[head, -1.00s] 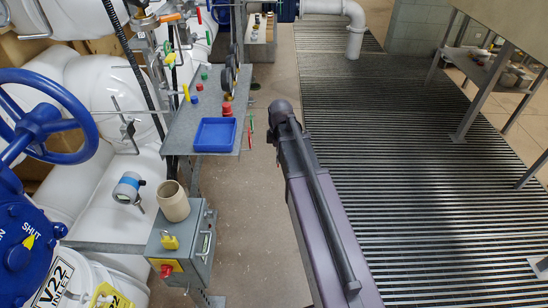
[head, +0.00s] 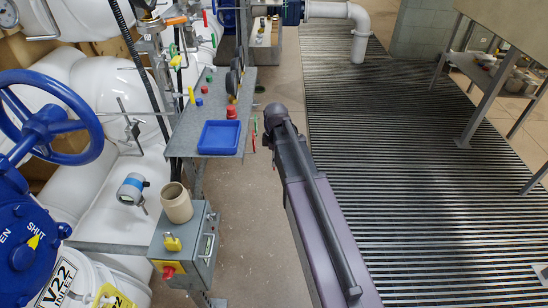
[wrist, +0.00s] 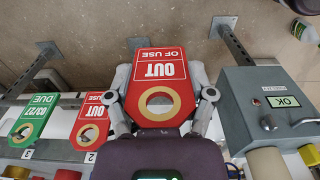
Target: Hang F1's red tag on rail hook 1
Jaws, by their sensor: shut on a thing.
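In the wrist view a red "OUT OF USE" tag (wrist: 160,75) with a gold-ringed hole is between the fingers of my gripper (wrist: 160,108), which is shut on it. The tag reads upside down there. To its left, another red tag (wrist: 93,122) hangs at the number 2 and a green "DUE 03/27" tag (wrist: 32,118) at the number 3. Hook 1 is not visible; my gripper covers the rail right of number 2. In the head view my gripper is hidden beyond the end of my arm.
A grey box with an "OK" display (wrist: 284,102) stands close right of my gripper in the wrist view. In the head view a blue tray (head: 219,138) sits on the grey shelf (head: 190,139) left of my arm.

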